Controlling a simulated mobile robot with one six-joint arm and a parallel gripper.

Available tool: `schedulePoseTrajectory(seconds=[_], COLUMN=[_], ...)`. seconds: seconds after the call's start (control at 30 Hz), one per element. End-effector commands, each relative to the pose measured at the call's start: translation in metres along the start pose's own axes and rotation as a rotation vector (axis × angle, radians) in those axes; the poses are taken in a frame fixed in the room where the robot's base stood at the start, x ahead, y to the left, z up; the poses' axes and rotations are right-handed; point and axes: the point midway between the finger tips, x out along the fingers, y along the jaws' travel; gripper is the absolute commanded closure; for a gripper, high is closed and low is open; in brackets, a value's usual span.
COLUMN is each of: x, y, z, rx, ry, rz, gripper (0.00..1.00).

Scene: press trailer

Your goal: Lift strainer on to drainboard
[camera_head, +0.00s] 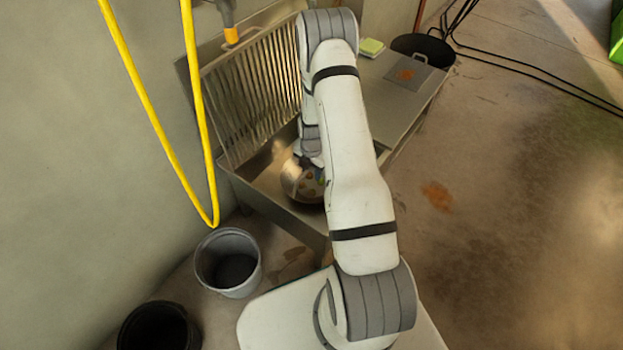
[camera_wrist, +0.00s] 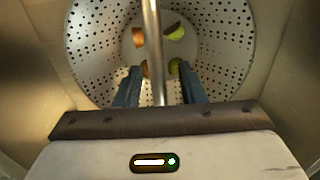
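The strainer (camera_head: 300,182) is a round metal bowl in the sink (camera_head: 270,185), partly hidden behind my arm in the head view. In the wrist view the perforated strainer (camera_wrist: 95,45) holds several red and green fruit-like pieces. A metal bar (camera_wrist: 152,45), apparently its handle, crosses above it. My gripper (camera_wrist: 159,75) is open, with one blue-grey finger on each side of the bar and visible gaps between. In the head view my gripper is mostly hidden. The drainboard (camera_head: 400,112) is the flat metal surface right of the sink.
A green-topped sponge (camera_head: 371,46) and a grey square plate (camera_head: 417,76) with an orange mark lie at the drainboard's far end. A ribbed metal panel (camera_head: 250,95) stands behind the sink. A yellow hose (camera_head: 200,120) hangs left. A grey bucket (camera_head: 228,262) stands in front.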

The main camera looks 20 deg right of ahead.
Motion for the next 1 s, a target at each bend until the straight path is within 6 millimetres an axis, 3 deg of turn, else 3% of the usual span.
schedulePoseTrajectory(seconds=[0.13,0.57,1.0], x=[-0.0001,-0.0001,-0.0005], y=[0.0000,0.0000,0.0001], z=[0.0000,0.0000,0.0001], rx=[0.000,0.000,0.000], ry=[0.000,0.000,0.000], rz=[0.000,0.000,0.000], gripper=[0.64,0.99,1.00])
